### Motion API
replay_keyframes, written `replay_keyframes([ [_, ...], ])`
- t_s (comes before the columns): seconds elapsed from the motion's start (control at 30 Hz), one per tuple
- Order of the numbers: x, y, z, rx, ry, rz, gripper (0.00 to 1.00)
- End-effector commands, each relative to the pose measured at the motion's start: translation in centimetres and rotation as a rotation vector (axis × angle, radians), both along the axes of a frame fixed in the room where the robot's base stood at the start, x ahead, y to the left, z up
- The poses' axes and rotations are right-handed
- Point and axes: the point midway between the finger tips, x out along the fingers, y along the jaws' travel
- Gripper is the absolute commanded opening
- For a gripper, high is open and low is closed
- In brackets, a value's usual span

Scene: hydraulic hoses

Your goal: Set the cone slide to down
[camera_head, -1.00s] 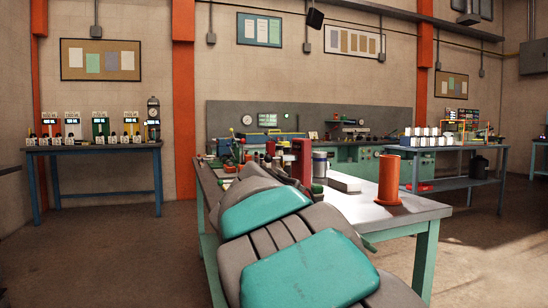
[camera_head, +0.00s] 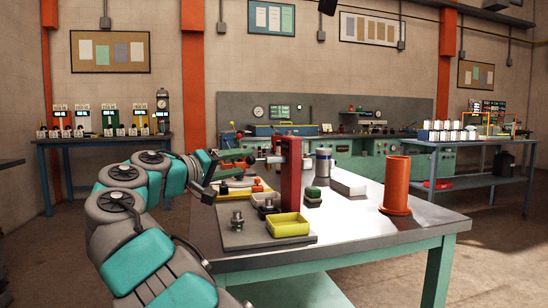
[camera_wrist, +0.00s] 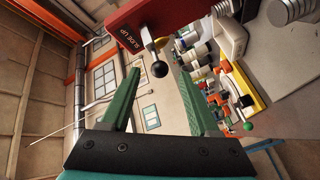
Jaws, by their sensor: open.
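The cone slide's red upright frame (camera_head: 291,172) stands on the workbench in the head view. In the wrist view its red body (camera_wrist: 125,28) fills the top, with a label that seems to read "SLIDE UP". A short lever with a round black knob (camera_wrist: 159,69) sticks out below the label. My gripper (camera_wrist: 160,72) has its two green fingers wide apart with nothing held. The knob appears between the fingertips in the picture; I cannot tell how far beyond them it is.
On the workbench (camera_head: 350,232) are a yellow tray (camera_head: 288,225), a metal fitting (camera_head: 237,220), a pale block (camera_head: 348,183) and an orange cylinder (camera_head: 396,186). The front right of the bench top is clear. A side bench (camera_head: 100,139) with several gauge units stands at the back left.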

Motion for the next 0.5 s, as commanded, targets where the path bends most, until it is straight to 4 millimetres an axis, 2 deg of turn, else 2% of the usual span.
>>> replay_keyframes([
  [0.23, 1.3, -0.9, 0.0, -0.001, -0.001, 0.001, 0.62],
  [0.5, 4.4, -3.6, -0.1, 0.000, 0.001, -0.001, 0.62],
])
